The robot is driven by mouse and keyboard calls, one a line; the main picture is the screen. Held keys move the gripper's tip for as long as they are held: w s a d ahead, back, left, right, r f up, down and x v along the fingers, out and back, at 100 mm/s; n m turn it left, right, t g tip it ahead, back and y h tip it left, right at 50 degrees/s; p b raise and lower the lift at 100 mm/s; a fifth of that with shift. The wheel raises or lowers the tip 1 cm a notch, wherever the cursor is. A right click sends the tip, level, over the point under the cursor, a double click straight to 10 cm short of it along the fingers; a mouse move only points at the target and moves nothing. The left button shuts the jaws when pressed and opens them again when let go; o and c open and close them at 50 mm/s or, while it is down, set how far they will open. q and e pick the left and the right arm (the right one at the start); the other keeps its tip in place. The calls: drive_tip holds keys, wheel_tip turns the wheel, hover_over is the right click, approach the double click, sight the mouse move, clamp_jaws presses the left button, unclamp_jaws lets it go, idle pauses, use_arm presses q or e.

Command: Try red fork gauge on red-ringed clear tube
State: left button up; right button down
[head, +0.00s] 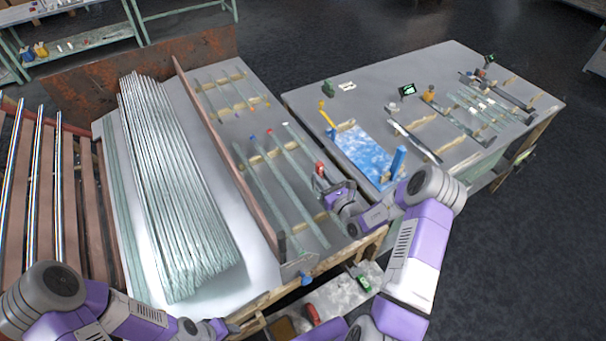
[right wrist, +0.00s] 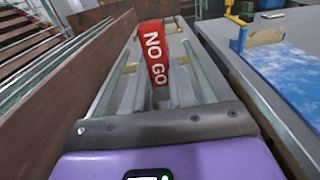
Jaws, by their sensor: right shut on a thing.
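The red fork gauge (head: 320,169) is held in my right gripper (head: 325,184) above the right part of the tube rack. In the right wrist view the gauge (right wrist: 153,52) shows its "NO GO" face between the fingers (right wrist: 155,98). Several clear tubes (head: 292,200) lie side by side on wooden strips below, with small red and blue marks at their far ends.
A brown upright board (head: 225,150) separates the rack from a bundle of long tubes (head: 165,170). On the right, a grey table (head: 440,75) carries a blue-and-white board (head: 362,152), with a blue post (head: 398,160), and several small tools.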

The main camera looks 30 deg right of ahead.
sight(321, 170)
drive_tip(key=shift+r+p, duration=1.2)
drive_tip(key=shift+r, duration=0.4)
